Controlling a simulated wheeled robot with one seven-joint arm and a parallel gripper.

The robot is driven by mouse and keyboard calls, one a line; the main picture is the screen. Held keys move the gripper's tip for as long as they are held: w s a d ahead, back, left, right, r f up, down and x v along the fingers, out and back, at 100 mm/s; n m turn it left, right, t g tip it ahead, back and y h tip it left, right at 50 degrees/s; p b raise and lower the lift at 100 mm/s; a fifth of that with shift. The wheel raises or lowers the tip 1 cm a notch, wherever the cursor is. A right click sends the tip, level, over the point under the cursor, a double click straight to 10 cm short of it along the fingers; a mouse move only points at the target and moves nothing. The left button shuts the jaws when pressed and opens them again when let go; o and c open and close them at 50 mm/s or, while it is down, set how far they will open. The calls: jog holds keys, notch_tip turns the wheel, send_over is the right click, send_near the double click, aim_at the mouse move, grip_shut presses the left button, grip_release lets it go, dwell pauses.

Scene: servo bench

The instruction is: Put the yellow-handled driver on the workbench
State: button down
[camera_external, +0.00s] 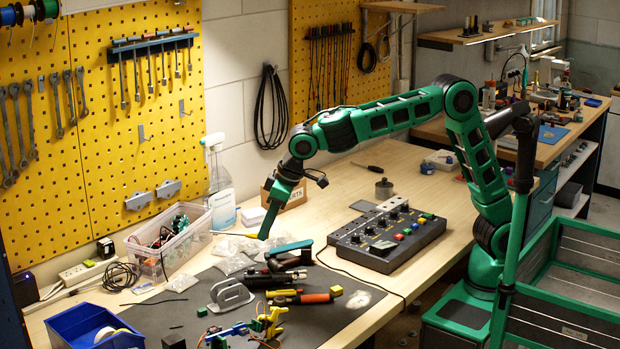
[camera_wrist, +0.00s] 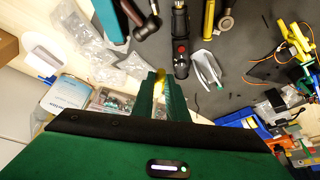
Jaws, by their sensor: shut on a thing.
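My gripper (camera_external: 265,234) points down over the middle of the workbench (camera_external: 440,160), above the clear plastic bags. In the wrist view, its green fingers (camera_wrist: 161,92) are shut on a narrow yellow piece (camera_wrist: 160,76), which looks like the handle of the yellow-handled driver. Most of that piece is hidden between the fingers, and its shaft cannot be made out.
Hand tools lie on the mat, among them an orange-handled tool (camera_external: 305,298) and a grey metal piece (camera_external: 230,295). A control box (camera_external: 388,238) stands right of them. A clear bin (camera_external: 170,242), spray bottle (camera_external: 220,185) and blue bin (camera_external: 92,330) are left. Wood at the back right is fairly clear.

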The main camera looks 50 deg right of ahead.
jog(key=w+d+m+h, duration=0.15)
jog(key=d+m, duration=0.25)
jog(key=d, duration=0.8)
jog(key=w+d+m+h, duration=0.1)
jog(key=w+d+m, duration=0.25)
jog(key=d, duration=0.75)
jog(key=w+d+m+h, duration=0.2)
jog(key=d+m, duration=0.2)
jog(key=d, duration=0.8)
jog(key=s+d+m+g+h, duration=0.1)
jog(key=s+d+m, duration=0.4)
jog(key=d, duration=0.5)
jog(key=s+d+f+m+g+h, duration=0.1)
jog(key=s+d+m+g, duration=0.15)
jog(key=s+d, duration=0.55)
jog(key=s+d+m, duration=0.4)
jog(key=d+m, duration=0.1)
jog(key=d, duration=0.7)
jog(key=shift+g, duration=0.25)
jog(key=d+f, duration=0.2)
jog(key=d, duration=0.2)
jog(key=d+f, duration=0.2)
jog(key=d, duration=0.1)
jog(key=d+f, duration=0.3)
jog(key=d, duration=0.1)
jog(key=shift+w+d, duration=0.15)
jog(key=shift+d, duration=0.4)
jog(key=shift+f, duration=2.05)
